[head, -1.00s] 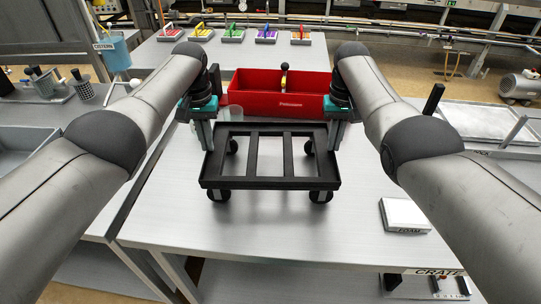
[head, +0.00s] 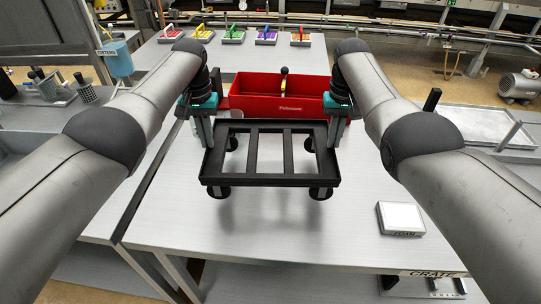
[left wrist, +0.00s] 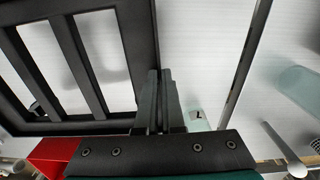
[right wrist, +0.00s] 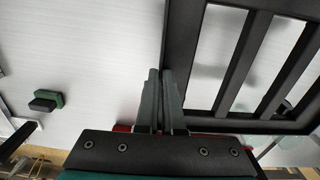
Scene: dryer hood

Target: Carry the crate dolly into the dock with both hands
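The crate dolly (head: 268,181) is a black open frame with slats and small wheels. It hangs level above the grey table, its shadow apart beneath its wheels. My left gripper (head: 207,140) is shut on its left side rim. My right gripper (head: 333,140) is shut on its right side rim. In the left wrist view the left fingers (left wrist: 160,95) are close together at the frame's edge. In the right wrist view the right fingers (right wrist: 162,95) are likewise at the edge. I cannot tell which thing is the dock.
A red open box (head: 260,101) stands right behind the dolly. A white foam block (head: 400,218) lies on the table at the right. The table's front edge bears a CRATE label (head: 437,273). The table in front of the dolly is clear.

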